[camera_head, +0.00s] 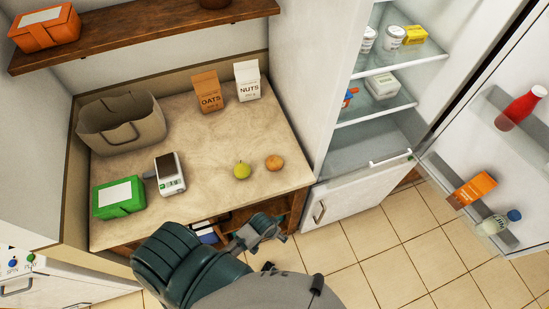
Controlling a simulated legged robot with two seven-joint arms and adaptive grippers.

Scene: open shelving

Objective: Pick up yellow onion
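One gripper (262,228), seemingly my left, shows at the bottom centre, in front of the counter's front edge and below the onion in the picture. It is apart from the onion and no object shows in it. Its fingers are small and dark, so I cannot tell whether they are open. My other gripper is out of view.
The counter also holds a grey bag (150,135), an oats packet (207,92), a nuts packet (247,80), a scale (170,180) and a green box (119,198). An open fridge (375,135) stands right. A wooden shelf (150,32) hangs above. The counter's middle is clear.

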